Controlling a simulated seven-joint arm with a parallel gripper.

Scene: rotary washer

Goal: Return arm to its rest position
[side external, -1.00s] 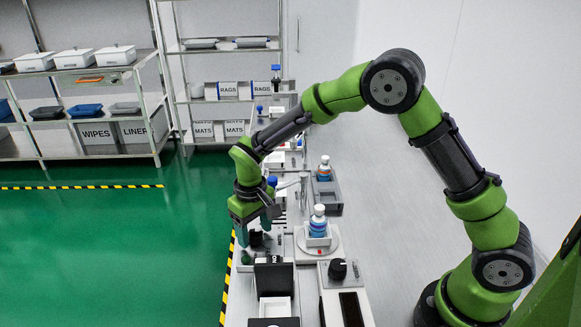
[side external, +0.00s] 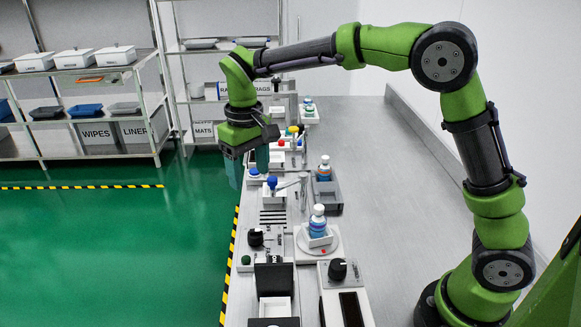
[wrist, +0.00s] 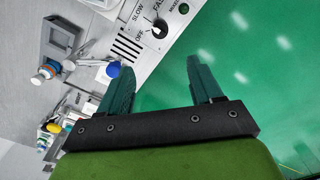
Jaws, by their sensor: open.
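My gripper (side external: 246,172) hangs open and empty in the side external view, raised above the left edge of the bench. In the wrist view its two teal fingers (wrist: 160,85) stand apart with nothing between them. The green floor and the bench edge show beyond the fingers.
A black knob (side external: 255,239) sits on the bench's front panel. A bottle (side external: 318,222) stands on a round white turntable (side external: 303,243). Another bottle (side external: 324,168) stands in a grey tray (side external: 329,198). A blue-topped part (side external: 272,182) is close to my gripper. Shelves stand behind.

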